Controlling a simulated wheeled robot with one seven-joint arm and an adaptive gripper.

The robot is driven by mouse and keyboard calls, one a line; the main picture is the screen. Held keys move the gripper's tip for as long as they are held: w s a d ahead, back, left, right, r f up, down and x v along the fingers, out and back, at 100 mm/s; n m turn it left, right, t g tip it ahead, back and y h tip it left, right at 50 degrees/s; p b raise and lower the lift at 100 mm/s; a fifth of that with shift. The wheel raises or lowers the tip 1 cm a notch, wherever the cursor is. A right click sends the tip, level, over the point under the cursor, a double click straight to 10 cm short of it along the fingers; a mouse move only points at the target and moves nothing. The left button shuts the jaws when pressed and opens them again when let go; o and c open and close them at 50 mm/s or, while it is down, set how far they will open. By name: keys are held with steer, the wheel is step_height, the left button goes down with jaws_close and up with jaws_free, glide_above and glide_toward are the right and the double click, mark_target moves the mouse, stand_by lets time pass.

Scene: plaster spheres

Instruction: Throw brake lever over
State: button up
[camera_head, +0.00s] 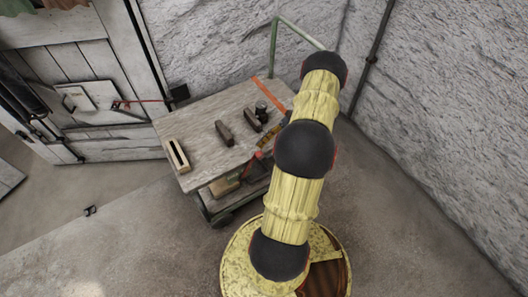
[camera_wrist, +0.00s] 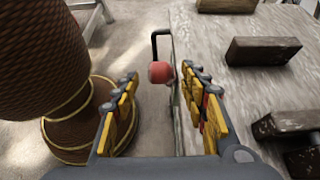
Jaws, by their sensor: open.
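The brake lever shows in the wrist view as a dark bent rod with a red knob (camera_wrist: 160,72) beside the edge of a wooden cart top. In the head view, a small red part (camera_head: 258,155) at the cart's near right edge appears to be the knob. My gripper (camera_wrist: 162,77) is open, with one yellow-and-black finger on each side of the knob in the wrist picture. Depth and contact with the knob are unclear. In the head view my gripper (camera_head: 271,134) is partly hidden by my arm. The lever's lower part is hidden.
The cart top (camera_head: 205,157) carries dark wooden blocks (camera_head: 224,133), a small dark jar (camera_head: 262,109) and a pale slotted box (camera_head: 177,155). Its lower shelf holds objects. A white plank door (camera_head: 80,60) stands left. Rough walls (camera_head: 440,110) close the back and right. Floor at front left is mostly clear.

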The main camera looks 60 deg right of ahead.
steer(key=v, duration=0.9)
steer(key=shift+s+d, duration=0.2)
steer(key=shift+s, duration=0.1)
step_height(320, 180, down, 4)
steer(key=s+a+n+g+h, duration=0.1)
steer(key=s+a+n+g, duration=0.1)
steer(key=s+a, duration=0.1)
steer(key=w+a+r+n+g+h, duration=0.1)
steer(key=w+a+r+n+h, duration=0.25)
steer(key=a+r, duration=0.4)
steer(key=w+a+r+n+g+h+p, duration=0.1)
steer(key=w+a+r+n+g+h, duration=0.1)
steer(key=w+a+r+n, duration=0.5)
steer(key=w+a+r+n+g+h, duration=0.1)
steer(key=w+a+r+n+h, duration=0.15)
steer(key=a+r, duration=0.5)
steer(key=a+r+n+t, duration=0.2)
steer(key=a+r+n, duration=0.2)
steer(key=a+r, duration=0.4)
steer(key=s+a+r+n+t+h+p, duration=0.1)
steer(key=a+r+n+t, duration=0.2)
steer(key=a+r, duration=0.6)
steer(key=a+n, duration=0.2)
steer(key=a, duration=0.4)
steer(key=shift+s+a+r, duration=0.2)
steer(key=shift+s, duration=0.05)
